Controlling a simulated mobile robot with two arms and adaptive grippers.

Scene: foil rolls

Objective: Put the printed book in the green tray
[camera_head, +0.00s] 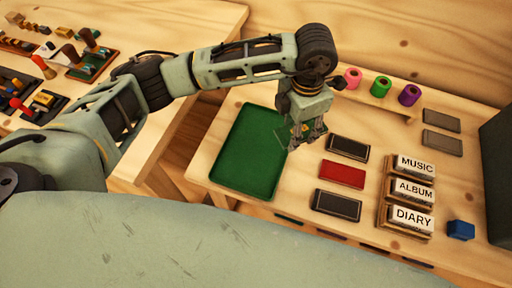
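The green tray (245,160) lies flat on the wooden table, left of the other items, and looks empty. My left gripper (307,139) points down beside the tray's right edge. A small dark green piece with tan edges (284,134) shows at its fingers; I cannot tell whether it is held or whether it is the printed book. Flat book-like items lie to the right: a black one (348,147), a red one (341,174) and another black one (337,205). No print is readable on them. My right gripper is not in view.
Wooden holders labelled MUSIC (415,164), ALBUM (413,188) and DIARY (411,217) stand at right. A blue block (461,230) and two grey slabs (441,120) (442,143) lie near a dark box (498,175). Pink, green and purple rolls (381,86) stand behind.

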